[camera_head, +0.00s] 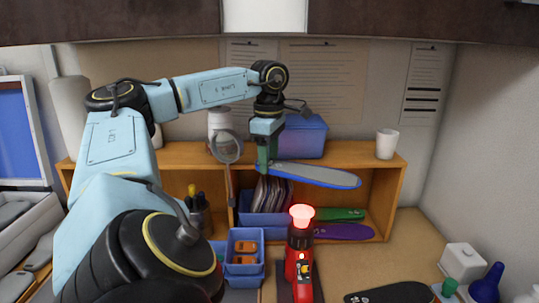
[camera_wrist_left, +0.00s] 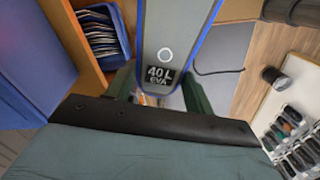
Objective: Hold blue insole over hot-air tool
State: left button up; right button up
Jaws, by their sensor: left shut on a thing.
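My left gripper (camera_head: 266,160) is shut on the heel end of the blue insole (camera_head: 318,177), a long grey-topped piece with a blue edge. The insole is held roughly level above the bench, reaching out to the right from the gripper. In the left wrist view the insole (camera_wrist_left: 178,25) shows a "40 L EVA" label between my fingers (camera_wrist_left: 160,88). The hot-air tool (camera_head: 299,262) is red and black and stands upright, its round tip (camera_head: 302,213) glowing red. The insole is above the tip in the picture, with a visible gap. My right gripper is not in view.
A wooden shelf (camera_head: 395,190) stands behind, with a blue bin (camera_head: 302,137) and a white cup (camera_head: 387,143) on top. Green (camera_head: 340,214) and purple (camera_head: 343,232) insoles lie in it. Small blue bins (camera_head: 245,270) stand left of the tool. Bottles (camera_head: 487,284) stand at right.

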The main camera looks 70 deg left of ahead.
pick_arm(q)
jog(key=shift+w+a+f, duration=0.15)
jog(key=shift+w+a, duration=0.05)
jog(key=shift+a, duration=0.3)
jog(key=shift+w+a+f, duration=0.15)
jog(key=shift+w+a, duration=0.05)
jog(key=shift+a, duration=0.3)
notch_tip(320, 180, down, 6)
jog(key=b, duration=0.4)
jog(key=shift+r, duration=0.2)
jog(key=d+r+p, duration=0.1)
jog(key=r, duration=0.2)
jog(key=s+d+r+p, duration=0.1)
jog(key=d+r, duration=0.1)
jog(key=r, duration=0.1)
jog(key=s+d+r+p, duration=0.1)
jog(key=r+p, duration=0.1)
jog(key=r, duration=0.1)
jog(key=shift+d+r, duration=0.1)
jog(key=shift+d, duration=0.3)
